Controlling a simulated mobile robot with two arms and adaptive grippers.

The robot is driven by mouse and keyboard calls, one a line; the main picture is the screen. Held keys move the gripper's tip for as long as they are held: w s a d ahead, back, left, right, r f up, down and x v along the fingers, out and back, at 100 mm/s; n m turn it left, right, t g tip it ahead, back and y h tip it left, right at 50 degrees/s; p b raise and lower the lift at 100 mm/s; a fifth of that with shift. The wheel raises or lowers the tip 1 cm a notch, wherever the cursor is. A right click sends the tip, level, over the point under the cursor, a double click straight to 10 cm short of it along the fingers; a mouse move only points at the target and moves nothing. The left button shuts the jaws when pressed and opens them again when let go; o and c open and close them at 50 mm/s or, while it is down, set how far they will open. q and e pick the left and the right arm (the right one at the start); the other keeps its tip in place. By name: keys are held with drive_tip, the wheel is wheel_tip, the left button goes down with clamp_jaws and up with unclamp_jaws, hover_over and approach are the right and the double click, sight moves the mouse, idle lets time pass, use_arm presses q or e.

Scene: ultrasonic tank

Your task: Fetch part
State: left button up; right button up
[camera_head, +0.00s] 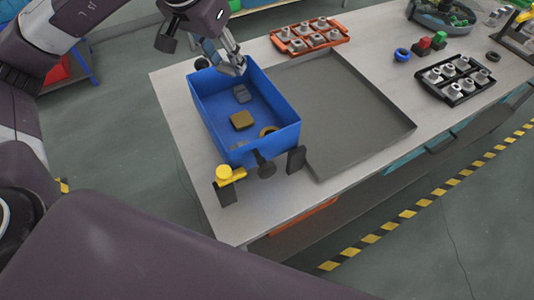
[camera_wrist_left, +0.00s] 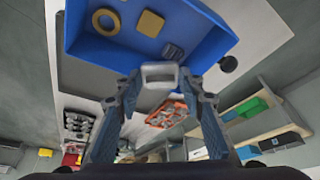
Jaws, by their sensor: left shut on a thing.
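My left gripper (camera_head: 234,64) is shut on a small light-grey part (camera_wrist_left: 160,75), which sits between its fingertips in the left wrist view. The gripper is over the far edge of the blue bin (camera_head: 284,138). In the bin lie a brass-coloured square block (camera_head: 242,120), a brass-coloured ring (camera_head: 268,131) partly hidden by the near wall, and a grey ribbed part (camera_head: 242,93). The block (camera_wrist_left: 150,23) and ring (camera_wrist_left: 106,21) also show in the left wrist view. My right gripper is not in view.
A grey flat tray (camera_head: 345,110) lies right of the bin. An orange rack (camera_head: 310,36) and a black rack (camera_head: 455,79) hold metal parts. A blue ring (camera_head: 402,55) lies on the table.

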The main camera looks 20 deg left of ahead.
use_arm(q)
drive_tip(key=shift+f, duration=0.8)
drive_tip(key=o, duration=1.2)
drive_tip(key=v, duration=1.2)
